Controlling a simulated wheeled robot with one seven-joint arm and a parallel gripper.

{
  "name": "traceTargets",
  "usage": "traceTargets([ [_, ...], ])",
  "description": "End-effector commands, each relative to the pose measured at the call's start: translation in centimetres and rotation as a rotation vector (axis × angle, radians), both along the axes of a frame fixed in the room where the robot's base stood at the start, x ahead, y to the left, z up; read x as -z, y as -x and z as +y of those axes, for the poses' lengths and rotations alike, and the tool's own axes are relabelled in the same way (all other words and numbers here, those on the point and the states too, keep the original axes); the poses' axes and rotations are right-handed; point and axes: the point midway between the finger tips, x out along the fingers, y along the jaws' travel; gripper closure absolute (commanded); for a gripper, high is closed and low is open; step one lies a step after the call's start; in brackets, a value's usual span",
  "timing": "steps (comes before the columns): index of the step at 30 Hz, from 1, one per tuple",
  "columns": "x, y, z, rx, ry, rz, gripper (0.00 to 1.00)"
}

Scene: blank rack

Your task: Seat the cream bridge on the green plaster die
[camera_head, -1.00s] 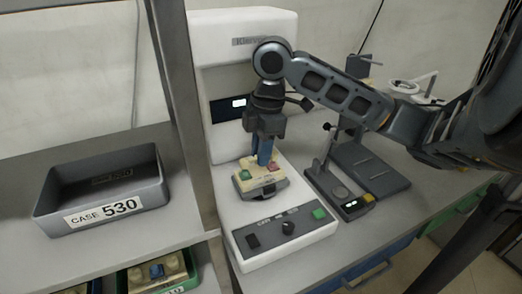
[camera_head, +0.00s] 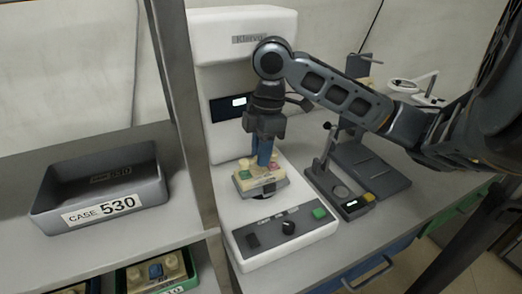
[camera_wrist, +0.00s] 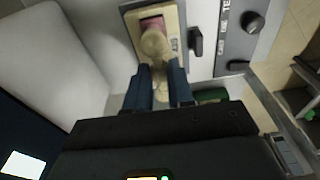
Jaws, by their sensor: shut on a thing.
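My gripper (camera_head: 264,162) points straight down over a cream base plate (camera_head: 253,186) on the white machine, its blue fingers between the two dies. It is shut on the cream bridge (camera_wrist: 155,43), which shows between and beyond the fingertips in the wrist view. A pink die (camera_head: 273,167) is at the right, partly covered by the bridge in the wrist view. I cannot tell whether the bridge touches either die.
The white machine (camera_head: 243,80) rises behind the plate, with a knob panel (camera_head: 288,228) in front. A grey stand (camera_head: 345,195) is close on the right. A shelf post (camera_head: 190,120) and the grey CASE 530 tray (camera_head: 150,185) are on the left.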

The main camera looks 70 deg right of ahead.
Motion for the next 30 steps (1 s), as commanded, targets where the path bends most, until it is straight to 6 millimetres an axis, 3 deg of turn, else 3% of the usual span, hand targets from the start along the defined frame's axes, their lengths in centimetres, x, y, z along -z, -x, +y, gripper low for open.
traceTargets([
  [26, 2.1, 0.0, 0.0, 0.000, 0.000, 0.000, 1.00],
  [27, 2.0, 0.0, 0.0, 0.000, 0.000, 0.000, 0.74],
  [30, 1.9, 0.0, 0.0, 0.000, 0.000, 0.000, 0.64],
])
